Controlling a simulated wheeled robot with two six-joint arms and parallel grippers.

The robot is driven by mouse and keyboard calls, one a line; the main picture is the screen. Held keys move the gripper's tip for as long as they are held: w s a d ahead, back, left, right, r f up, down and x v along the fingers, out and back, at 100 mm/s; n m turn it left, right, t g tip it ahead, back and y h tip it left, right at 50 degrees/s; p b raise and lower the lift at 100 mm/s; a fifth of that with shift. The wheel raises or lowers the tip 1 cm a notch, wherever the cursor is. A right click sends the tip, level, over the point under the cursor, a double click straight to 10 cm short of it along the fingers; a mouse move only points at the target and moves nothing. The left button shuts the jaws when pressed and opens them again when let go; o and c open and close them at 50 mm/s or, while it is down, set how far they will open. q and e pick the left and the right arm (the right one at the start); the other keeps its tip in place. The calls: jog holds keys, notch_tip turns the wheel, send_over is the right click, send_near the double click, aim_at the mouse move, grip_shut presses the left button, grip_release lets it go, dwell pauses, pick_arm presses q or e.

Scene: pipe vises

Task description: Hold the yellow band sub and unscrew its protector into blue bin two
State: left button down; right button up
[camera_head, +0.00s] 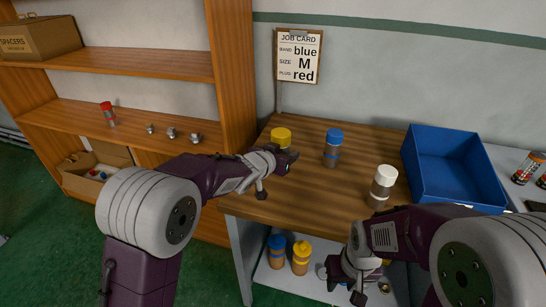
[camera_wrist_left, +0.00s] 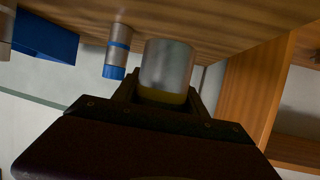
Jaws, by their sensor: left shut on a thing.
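The yellow band sub (camera_head: 281,135) is at the table's left edge, its yellow top showing in the head view. In the left wrist view its grey metal body (camera_wrist_left: 167,65) stands between the jaws, with a yellow part near the palm. My left gripper (camera_head: 287,160) is shut on it; the arm hides its lower part. A blue bin (camera_head: 455,200) stands at the table's right side; no number is readable on it. My right gripper (camera_head: 354,285) is low, in front of the table edge; its jaws are not clear.
A blue-capped sub (camera_head: 333,147) and a white-capped one (camera_head: 383,184) stand on the wooden table (camera_head: 305,190). Two bottles (camera_head: 277,252) stand on the lower shelf. A job card (camera_head: 298,57) reads band blue, size M, plug red. A shelf unit (camera_head: 140,65) stands left.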

pick_arm(q)
jog(key=s+d+r+b, duration=0.3)
jog(key=s+d+r, duration=0.1)
notch_tip(320, 180, up, 17)
jog(key=p, duration=1.7)
jog(key=s+a+f+m+g+h, duration=0.1)
jog(key=s+a+f, duration=0.1)
jog(key=a+f, duration=0.4)
jog(key=s+a+f+m+g+h, duration=0.1)
jog(key=a+f+m+h, duration=0.1)
jog(key=a+f, duration=0.5)
notch_tip(320, 180, down, 7)
jog(key=shift+s+r, duration=0.1)
jog(key=shift+s, duration=0.25)
